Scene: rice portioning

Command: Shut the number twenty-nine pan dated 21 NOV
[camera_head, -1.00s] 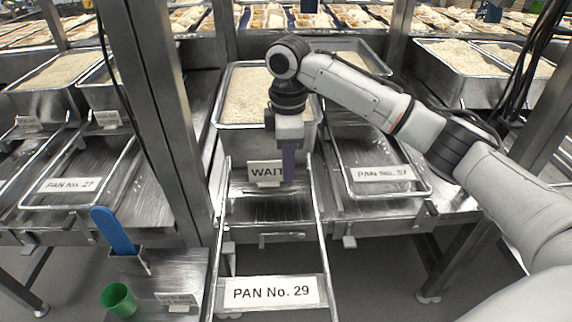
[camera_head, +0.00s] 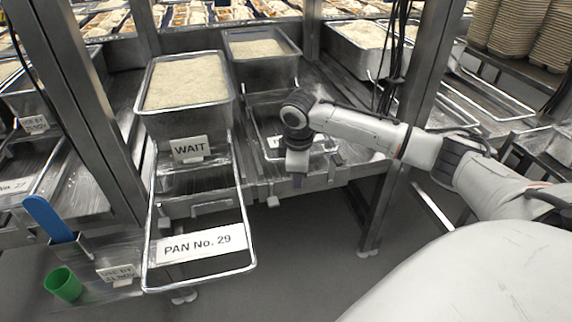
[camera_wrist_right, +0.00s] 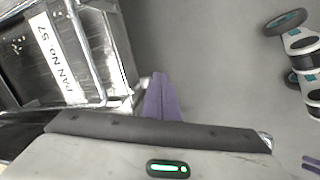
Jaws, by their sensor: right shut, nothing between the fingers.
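The number 29 pan (camera_head: 186,82) is a steel pan full of rice at upper left centre in the head view. A WAIT card (camera_head: 189,149) stands at its front. Its wire frame (camera_head: 246,232) juts out over the floor and bears the PAN No. 29 label (camera_head: 203,244). A small card (camera_head: 117,272) at lower left seems to read USE BY 21 NOV. My right gripper (camera_head: 297,181) points down to the right of that frame, apart from it; its purple fingers (camera_wrist_right: 161,99) are shut and empty in the right wrist view.
A second rice pan (camera_head: 259,46) stands behind to the right. The PAN No. 57 label (camera_wrist_right: 58,51) shows in the wrist view. A blue handle (camera_head: 48,218) and green cup (camera_head: 63,284) are at lower left. Steel posts (camera_head: 401,140) flank the bays. Floor right of the frame is clear.

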